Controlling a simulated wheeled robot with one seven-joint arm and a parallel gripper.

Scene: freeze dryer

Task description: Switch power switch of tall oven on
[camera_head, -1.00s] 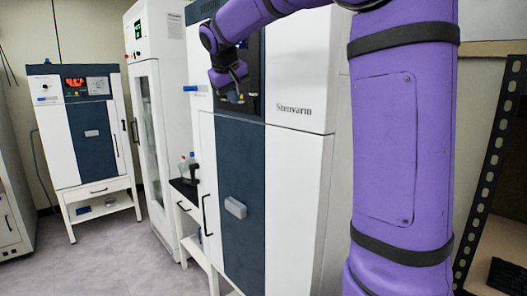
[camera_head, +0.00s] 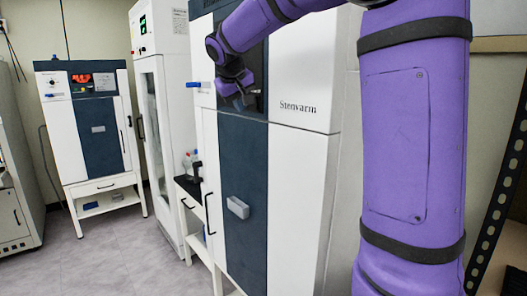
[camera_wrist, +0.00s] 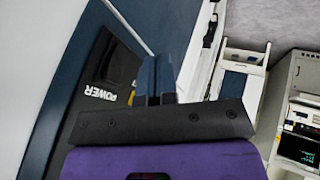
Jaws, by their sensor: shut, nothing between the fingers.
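The tall oven (camera_head: 300,150) is white with a dark blue front panel and "Stenvarm" lettering. It stands in the middle of the head view. In the wrist view its dark power panel (camera_wrist: 112,75) shows a "POWER" label (camera_wrist: 98,93), turned in the picture, beside a black switch (camera_wrist: 122,64). I cannot tell the switch's position. My gripper (camera_head: 243,103) is in front of the oven's upper dark panel in the head view. Its fingers (camera_wrist: 158,72) are shut and empty, just right of the switch in the wrist view. I cannot tell whether they touch the panel.
A grey handle (camera_head: 238,207) sticks out from the oven's door. A tall white cabinet (camera_head: 176,130) and a smaller oven on a stand (camera_head: 60,130) are to the left. A black metal rack (camera_head: 500,185) stands at the right. Open floor (camera_head: 115,255) lies at lower left.

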